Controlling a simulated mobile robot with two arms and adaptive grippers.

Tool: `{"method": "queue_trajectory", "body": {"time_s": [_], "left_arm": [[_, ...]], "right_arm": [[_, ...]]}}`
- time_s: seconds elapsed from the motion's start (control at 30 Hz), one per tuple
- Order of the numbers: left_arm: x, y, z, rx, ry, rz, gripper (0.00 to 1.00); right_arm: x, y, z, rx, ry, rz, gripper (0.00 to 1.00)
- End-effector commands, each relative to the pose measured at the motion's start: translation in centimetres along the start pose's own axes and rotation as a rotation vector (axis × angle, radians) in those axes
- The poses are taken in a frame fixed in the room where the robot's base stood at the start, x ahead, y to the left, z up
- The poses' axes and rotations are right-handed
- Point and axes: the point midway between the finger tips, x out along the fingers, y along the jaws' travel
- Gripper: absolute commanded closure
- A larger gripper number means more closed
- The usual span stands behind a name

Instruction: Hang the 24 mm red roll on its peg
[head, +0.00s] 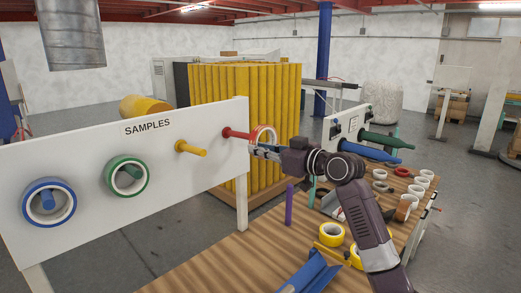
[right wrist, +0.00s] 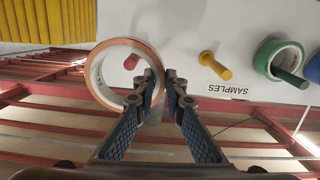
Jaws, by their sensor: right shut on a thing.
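The red roll (head: 272,132), a white-cored ring with a thin reddish outer band, is held upright at the tip of the red peg (head: 238,134). My right gripper (head: 256,150) is shut on the roll's edge. In the right wrist view the fingers (right wrist: 163,90) pinch the rim of the roll (right wrist: 97,82), and the red peg (right wrist: 131,62) shows through its hole. I cannot tell whether the peg's tip is inside the hole. The peg stands at the right end of the white SAMPLES board (head: 80,152). My left gripper is not in view.
The yellow peg (head: 190,148) is bare. A green roll (head: 112,188) and a blue roll (head: 28,208) hang on their pegs further left. The wooden table (head: 225,262) holds yellow rolls (head: 332,235), white rolls and a purple post (head: 289,205). Blue and green spindles (head: 370,153) stand behind.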

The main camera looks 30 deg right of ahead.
Motion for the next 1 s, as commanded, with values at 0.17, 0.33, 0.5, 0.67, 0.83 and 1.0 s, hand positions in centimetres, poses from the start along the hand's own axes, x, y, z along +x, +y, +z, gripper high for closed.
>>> {"method": "queue_trajectory", "body": {"time_s": [0.17,0.33,0.5,0.67,0.83,1.0], "left_arm": [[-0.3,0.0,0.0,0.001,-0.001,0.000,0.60],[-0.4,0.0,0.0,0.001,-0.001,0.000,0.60],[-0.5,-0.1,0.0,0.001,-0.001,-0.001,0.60],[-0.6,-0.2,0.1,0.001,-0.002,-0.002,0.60],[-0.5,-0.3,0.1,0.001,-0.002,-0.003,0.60],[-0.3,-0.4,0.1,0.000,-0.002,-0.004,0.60]], "right_arm": [[1.8,-0.2,-0.2,0.000,0.000,-0.002,1.00],[3.5,-0.2,-0.2,0.001,0.001,-0.003,1.00],[5.2,-0.2,-0.2,0.001,0.000,-0.003,1.00],[6.8,-0.2,-0.2,0.000,-0.001,-0.003,1.00],[8.5,-0.2,-0.1,0.001,-0.001,-0.003,1.00],[10.2,-0.2,-0.1,0.001,0.000,-0.004,1.00]]}}
